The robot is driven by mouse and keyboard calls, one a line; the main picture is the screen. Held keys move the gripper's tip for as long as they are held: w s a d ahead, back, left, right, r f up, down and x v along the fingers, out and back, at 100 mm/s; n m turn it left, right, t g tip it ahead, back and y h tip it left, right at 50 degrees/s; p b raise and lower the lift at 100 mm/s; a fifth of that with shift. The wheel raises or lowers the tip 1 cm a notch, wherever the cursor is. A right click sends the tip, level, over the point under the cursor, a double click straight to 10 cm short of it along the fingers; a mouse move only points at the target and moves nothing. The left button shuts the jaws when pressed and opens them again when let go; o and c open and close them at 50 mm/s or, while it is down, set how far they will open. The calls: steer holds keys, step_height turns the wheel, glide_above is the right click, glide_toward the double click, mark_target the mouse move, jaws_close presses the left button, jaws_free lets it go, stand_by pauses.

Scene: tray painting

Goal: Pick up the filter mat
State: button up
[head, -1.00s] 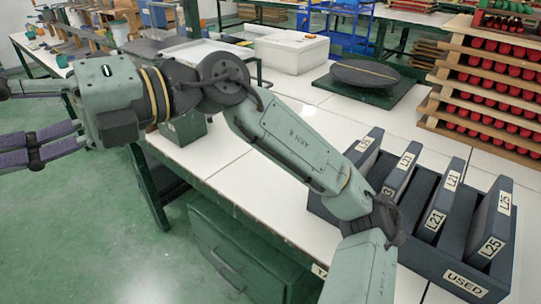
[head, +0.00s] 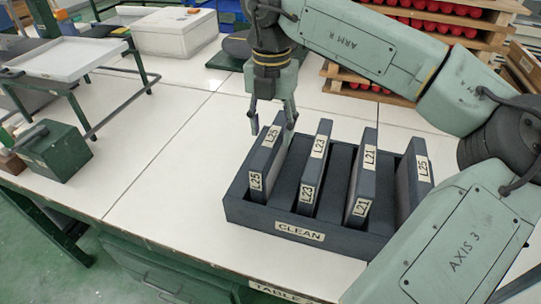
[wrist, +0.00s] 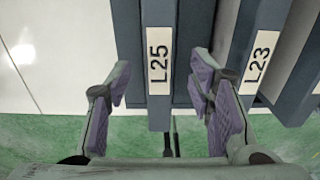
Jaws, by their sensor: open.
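Several dark, framed filter mats stand upright in a dark slotted rack (head: 345,243) labelled CLEAN. From left to right in the head view they are an L25 mat (head: 264,165), an L23 mat (head: 315,168), an L21 mat (head: 363,178) and another mat labelled L25 (head: 412,175), partly hidden by my arm. My gripper (head: 272,118) is open and empty, pointing down at the top of the leftmost L25 mat. In the wrist view the L25 mat (wrist: 158,110) lies between my spread fingers (wrist: 161,75), with the L23 mat (wrist: 262,55) to the right. I cannot tell whether a finger touches it.
A green box (head: 55,150) and a white-topped stand (head: 65,60) are at the left. A white case (head: 175,32) and a dark round disc (head: 238,46) lie behind. Wooden racks with red items (head: 390,90) stand behind the rack. The white table (head: 165,160) is clear left of the rack.

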mark_target(272, 162)
steer(key=shift+f, duration=0.95)
step_height(272, 162, down, 5)
steer(key=shift+w+f+p, duration=0.15)
steer(key=shift+f+p, duration=0.05)
steer(key=shift+p, duration=0.95)
steer(key=shift+c, duration=0.3)
steer(key=c, duration=1)
